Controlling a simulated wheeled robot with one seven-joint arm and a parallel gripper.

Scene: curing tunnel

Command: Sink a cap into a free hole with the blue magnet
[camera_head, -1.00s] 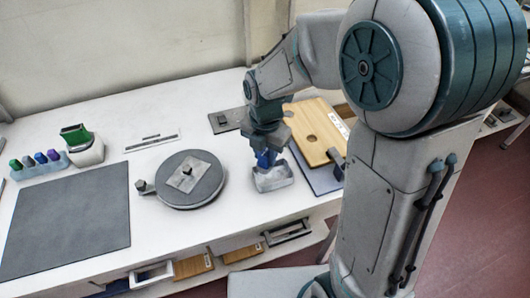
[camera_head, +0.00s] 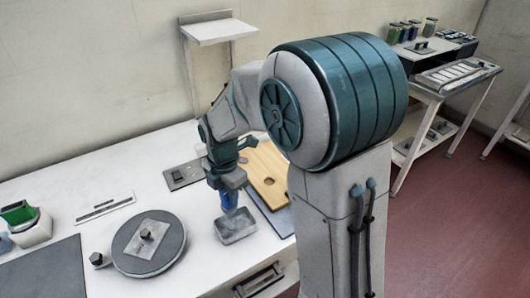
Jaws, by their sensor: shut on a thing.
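My gripper (camera_head: 229,190) points down and is shut on the blue magnet (camera_head: 230,202). The magnet hangs at the back edge of a small grey metal dish (camera_head: 237,236); I cannot tell whether it touches the dish. No cap can be made out in the dish or under the magnet. A wooden board (camera_head: 275,200) with round holes lies just right of and behind the gripper, partly hidden by my arm. I cannot tell which of its holes are free.
A round dark turntable (camera_head: 127,251) with a knob stands left of the dish. A dark plate (camera_head: 185,174) lies behind the gripper. A green-topped device (camera_head: 30,226) stands far left. A wall shelf (camera_head: 219,30) is above. A side table (camera_head: 436,92) stands back right.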

